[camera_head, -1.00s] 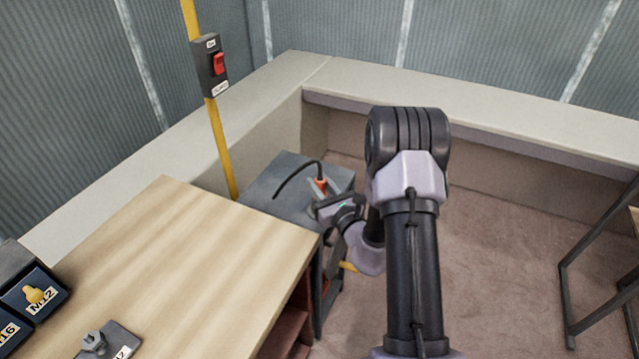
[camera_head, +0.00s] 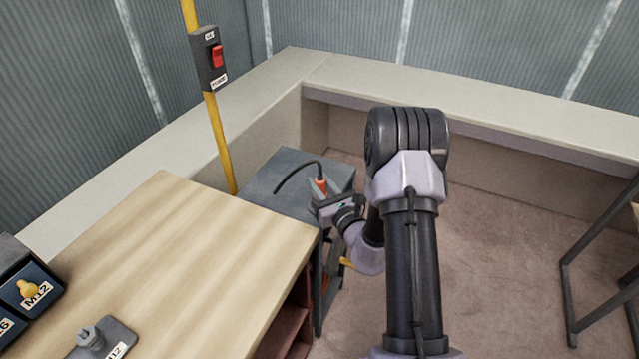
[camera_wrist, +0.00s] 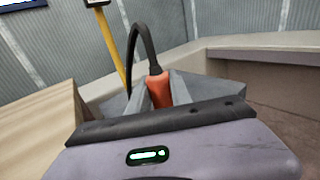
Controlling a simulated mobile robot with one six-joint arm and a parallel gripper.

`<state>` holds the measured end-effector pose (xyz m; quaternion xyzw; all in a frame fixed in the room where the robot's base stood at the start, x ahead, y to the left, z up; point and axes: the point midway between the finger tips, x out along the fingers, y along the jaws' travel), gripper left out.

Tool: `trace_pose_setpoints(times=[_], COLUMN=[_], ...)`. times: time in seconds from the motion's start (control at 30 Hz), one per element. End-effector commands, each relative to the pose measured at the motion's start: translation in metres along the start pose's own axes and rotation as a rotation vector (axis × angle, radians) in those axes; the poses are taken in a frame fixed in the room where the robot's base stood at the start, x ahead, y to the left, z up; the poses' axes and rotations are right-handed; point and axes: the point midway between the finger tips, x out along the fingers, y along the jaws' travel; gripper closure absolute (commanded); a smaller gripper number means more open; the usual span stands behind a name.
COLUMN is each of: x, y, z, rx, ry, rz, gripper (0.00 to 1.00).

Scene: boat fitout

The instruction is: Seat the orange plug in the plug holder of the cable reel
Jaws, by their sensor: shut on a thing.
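The orange plug (camera_wrist: 158,88) is between the fingers of my gripper (camera_wrist: 160,95) in the wrist view, with its black cable arching up and over to the left. In the head view the plug (camera_head: 320,184) shows as a small orange piece above my gripper (camera_head: 318,190), over or in front of a grey-topped stand (camera_head: 275,185). My gripper is shut on the plug. The plug's lower end is hidden by the gripper. A sliver of orange and a yellow piece show low beside the stand, partly hidden by my arm. I cannot make out the plug holder or the cable reel clearly.
A wooden bench (camera_head: 190,250) stands left of the stand, with a labelled grey part (camera_head: 100,340) and dark bins (camera_head: 30,290) on it. A pale ledge (camera_head: 480,115) runs behind.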

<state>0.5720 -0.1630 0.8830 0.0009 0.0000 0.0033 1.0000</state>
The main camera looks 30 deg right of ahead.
Motion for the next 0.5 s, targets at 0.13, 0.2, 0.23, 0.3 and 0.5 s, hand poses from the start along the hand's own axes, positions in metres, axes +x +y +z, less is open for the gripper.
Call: trace_pose_setpoints(times=[0.13, 0.2, 0.23, 0.3, 0.5], x=[0.0001, 0.0001, 0.0001, 0.0001, 0.0001], y=[-0.0001, -0.0001, -0.0001, -0.0001, -0.0001], z=[-0.0036, -0.005, -0.0056, -0.0068, -0.0067], rx=[0.0, 0.0, 0.0, 0.0, 0.0], ry=[0.0, 0.0, 0.0, 0.0, -0.001], rz=[0.0, 0.0, 0.0, 0.0, 0.0], gripper=[1.0, 1.0, 1.0, 1.0, 1.0])
